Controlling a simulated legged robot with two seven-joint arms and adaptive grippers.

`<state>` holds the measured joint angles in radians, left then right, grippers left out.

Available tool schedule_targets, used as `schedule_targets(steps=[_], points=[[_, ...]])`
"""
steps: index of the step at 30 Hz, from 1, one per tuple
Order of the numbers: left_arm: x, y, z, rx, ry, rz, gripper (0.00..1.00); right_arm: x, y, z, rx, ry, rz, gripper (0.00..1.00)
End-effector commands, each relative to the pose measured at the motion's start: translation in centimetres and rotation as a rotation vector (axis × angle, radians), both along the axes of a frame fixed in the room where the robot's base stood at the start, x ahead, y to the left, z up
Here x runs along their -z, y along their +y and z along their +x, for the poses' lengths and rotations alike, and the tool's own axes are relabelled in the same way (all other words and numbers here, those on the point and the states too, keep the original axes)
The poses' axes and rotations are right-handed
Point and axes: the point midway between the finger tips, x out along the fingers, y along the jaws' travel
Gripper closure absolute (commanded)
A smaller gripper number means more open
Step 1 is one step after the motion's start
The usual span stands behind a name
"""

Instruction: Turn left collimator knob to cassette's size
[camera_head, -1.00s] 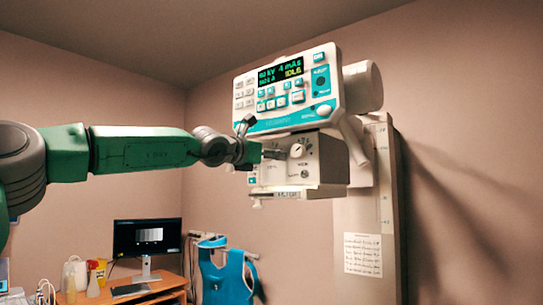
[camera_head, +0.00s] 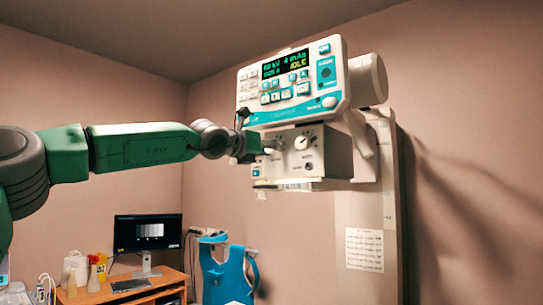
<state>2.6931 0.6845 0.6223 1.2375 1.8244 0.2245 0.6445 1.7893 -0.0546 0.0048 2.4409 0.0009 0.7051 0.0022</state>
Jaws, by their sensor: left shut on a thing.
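The collimator (camera_head: 325,160) is a light box with knobs on its front face, under the control panel (camera_head: 290,85) whose display reads IDLE. A round white knob (camera_head: 301,143) shows clearly at the right of that face. My left gripper (camera_head: 266,146) reaches in from the left at the left part of the face. It is shut on the left collimator knob, which is mostly hidden by the fingers. No cassette can be made out. My right gripper is out of the picture.
A tall white column (camera_head: 362,220) with a paper sheet (camera_head: 364,250) stands behind the collimator at the right. A desk (camera_head: 140,290) with a monitor (camera_head: 147,232) is at lower left. A blue apron (camera_head: 225,275) hangs beside it.

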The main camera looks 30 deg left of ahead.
Motion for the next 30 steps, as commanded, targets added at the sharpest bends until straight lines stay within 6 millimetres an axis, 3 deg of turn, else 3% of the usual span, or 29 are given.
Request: schedule_targets(steps=[30], points=[[-0.2,0.2,-0.2,-0.003,0.065,-0.934,0.99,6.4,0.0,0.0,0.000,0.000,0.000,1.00]])
